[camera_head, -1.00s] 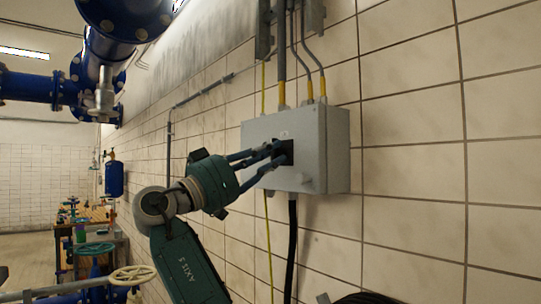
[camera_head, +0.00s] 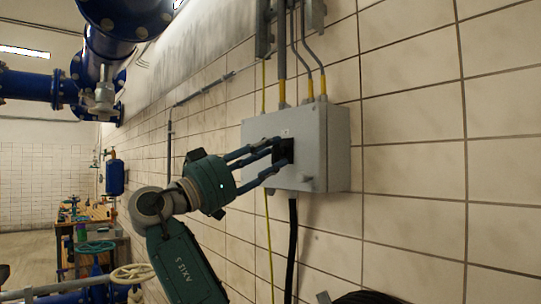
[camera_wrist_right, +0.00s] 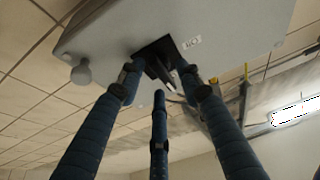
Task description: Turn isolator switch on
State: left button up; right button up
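The isolator switch is a grey wall box (camera_head: 312,175) with a black rotary switch (camera_head: 284,152) on its front. My right gripper (camera_head: 268,162) is in front of the box, its three fingers spread and its tips close to the switch. In the right wrist view, the black switch (camera_wrist_right: 155,62) lies beyond and between the spread fingertips (camera_wrist_right: 160,84), its handle partly hidden; I see no finger clearly closed on it. Its exact angle is hard to tell. A small white label (camera_wrist_right: 192,42) is beside it. My left gripper is out of view.
Conduits (camera_head: 281,60) enter the box from above, and a black cable (camera_head: 292,240) hangs below it. A round knob (camera_wrist_right: 82,74) sticks out of the box near the switch. Blue pipes (camera_head: 110,40) and a cluttered workbench (camera_head: 95,215) are at left.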

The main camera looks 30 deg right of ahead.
jog(key=v, duration=1.1)
jog(key=shift+a, duration=0.3)
jog(key=shift+f, duration=0.1)
